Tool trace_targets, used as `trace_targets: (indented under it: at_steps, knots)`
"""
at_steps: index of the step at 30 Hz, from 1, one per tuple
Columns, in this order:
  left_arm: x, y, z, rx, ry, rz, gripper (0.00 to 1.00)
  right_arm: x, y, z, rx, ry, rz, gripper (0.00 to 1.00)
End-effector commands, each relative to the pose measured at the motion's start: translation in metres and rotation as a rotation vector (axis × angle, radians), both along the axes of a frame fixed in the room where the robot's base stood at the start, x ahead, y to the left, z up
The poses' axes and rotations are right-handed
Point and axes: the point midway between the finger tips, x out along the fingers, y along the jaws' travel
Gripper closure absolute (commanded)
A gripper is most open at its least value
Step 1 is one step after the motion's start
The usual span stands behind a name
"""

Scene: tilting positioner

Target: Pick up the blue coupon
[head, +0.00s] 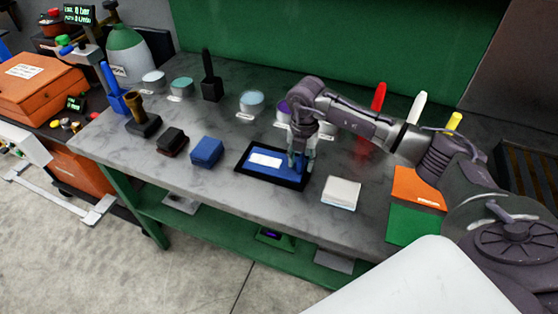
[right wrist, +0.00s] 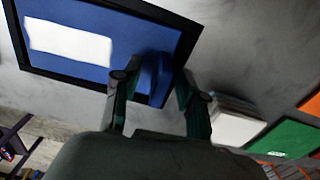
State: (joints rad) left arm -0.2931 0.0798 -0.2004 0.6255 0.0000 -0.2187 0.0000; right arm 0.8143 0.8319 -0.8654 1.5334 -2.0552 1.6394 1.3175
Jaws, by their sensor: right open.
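A blue piece (right wrist: 155,72), which looks like the blue coupon, stands at the right end of a black-framed blue tray (head: 243,163) with a white label. In the right wrist view it shows between the fingers of my right gripper (right wrist: 155,98). The right gripper (head: 302,160) is open and points down over that end of the tray. In the head view the fingers mostly hide the piece. Whether the fingers touch it I cannot tell. My left gripper is not in view.
A blue block (head: 206,151) and a dark block (head: 172,141) lie left of the tray. A white stack (head: 341,192) lies close on its right, with green (head: 412,226) and orange (head: 418,187) sheets beyond. Small labelled pots (head: 251,102) stand behind.

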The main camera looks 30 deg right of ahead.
Motion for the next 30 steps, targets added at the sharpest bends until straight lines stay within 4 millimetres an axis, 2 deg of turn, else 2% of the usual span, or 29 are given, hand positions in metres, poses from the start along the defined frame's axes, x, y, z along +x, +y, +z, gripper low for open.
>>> trace_targets:
  at_steps: [3, 7, 12, 15, 30]
  knots:
    - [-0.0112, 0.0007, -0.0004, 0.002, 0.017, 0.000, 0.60, 0.0001, 0.0001, -0.0026, 0.000, -0.001, 0.001, 0.58]
    - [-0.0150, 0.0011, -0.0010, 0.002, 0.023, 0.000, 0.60, 0.0002, -0.0001, -0.0024, 0.000, -0.001, 0.001, 0.58]
    - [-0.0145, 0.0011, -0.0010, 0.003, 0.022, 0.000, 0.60, 0.0002, -0.0002, -0.0021, 0.000, -0.001, 0.000, 0.87]
    - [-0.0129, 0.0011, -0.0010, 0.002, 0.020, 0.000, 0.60, 0.0003, -0.0003, -0.0020, 0.000, -0.001, 0.000, 1.00]
    - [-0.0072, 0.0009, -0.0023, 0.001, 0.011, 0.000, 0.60, 0.0023, -0.0006, 0.0046, 0.001, -0.008, -0.001, 1.00]
